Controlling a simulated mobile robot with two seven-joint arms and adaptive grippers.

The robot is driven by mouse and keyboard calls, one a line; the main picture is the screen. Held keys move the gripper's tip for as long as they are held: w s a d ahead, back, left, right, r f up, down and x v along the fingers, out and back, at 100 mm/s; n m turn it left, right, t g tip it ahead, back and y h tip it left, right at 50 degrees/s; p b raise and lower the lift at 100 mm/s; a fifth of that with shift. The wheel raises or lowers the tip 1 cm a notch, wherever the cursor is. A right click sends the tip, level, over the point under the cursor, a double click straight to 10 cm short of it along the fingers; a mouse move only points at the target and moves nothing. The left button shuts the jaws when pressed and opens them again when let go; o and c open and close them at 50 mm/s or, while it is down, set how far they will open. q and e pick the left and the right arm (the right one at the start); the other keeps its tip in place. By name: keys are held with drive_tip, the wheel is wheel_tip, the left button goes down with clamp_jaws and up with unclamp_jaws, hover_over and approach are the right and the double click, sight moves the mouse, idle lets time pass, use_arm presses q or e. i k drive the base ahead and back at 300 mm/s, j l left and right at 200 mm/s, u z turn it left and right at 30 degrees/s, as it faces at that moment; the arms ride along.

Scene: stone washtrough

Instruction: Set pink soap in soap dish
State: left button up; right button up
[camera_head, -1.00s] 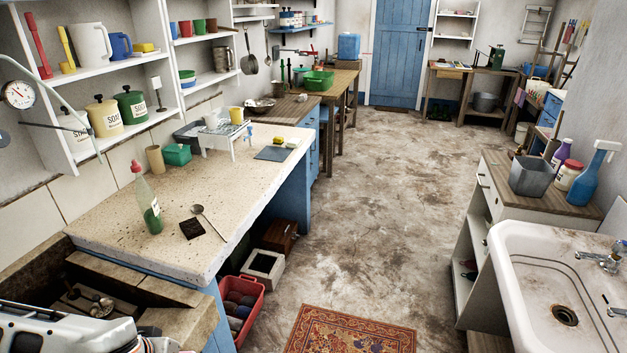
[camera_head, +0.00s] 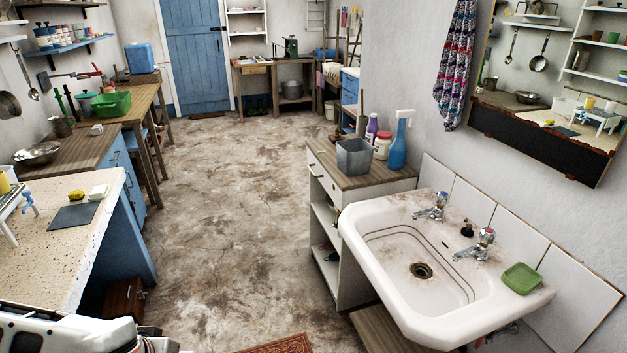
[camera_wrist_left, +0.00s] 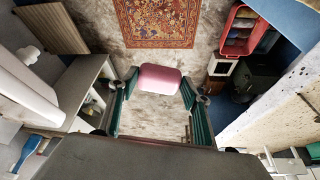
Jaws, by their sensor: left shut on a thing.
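The pink soap (camera_wrist_left: 158,77) is a rounded block held between the two fingertips of my left gripper (camera_wrist_left: 160,82) in the left wrist view. The gripper is shut on it, and floor and rug show beyond. A green soap dish (camera_head: 521,279) sits on the right rim of the white sink in the head view, and it looks empty. My left gripper and the soap are outside the head view, where only part of my arm shows at the lower left. My right gripper is in neither view.
The white sink (camera_head: 385,225) has two taps (camera_head: 432,207) along its wall side. A cabinet (camera_head: 350,170) beside it bears a grey tub (camera_head: 354,157) and bottles. A speckled counter (camera_head: 85,235) stands at left. Open floor (camera_head: 235,215) and a rug (camera_head: 285,345) lie between.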

sight(522, 281)
drive_tip(key=i+j+z, duration=0.1)
drive_tip(key=z, duration=0.4)
drive_tip(key=i+j+z, duration=0.2)
drive_tip(key=z, duration=0.3)
drive_tip(key=i+l+z, duration=0.15)
drive_tip(key=z, duration=0.35)
drive_tip(key=i+l+z, duration=0.1)
drive_tip(key=z, duration=0.4)
drive_tip(key=j+z, duration=0.35)
drive_tip(key=j, duration=0.2)
drive_tip(key=j+z, duration=0.35)
drive_tip(key=j, duration=0.25)
drive_tip(key=k+j+z, duration=0.1)
drive_tip(key=j+z, duration=0.3)
drive_tip(key=j, duration=0.2)
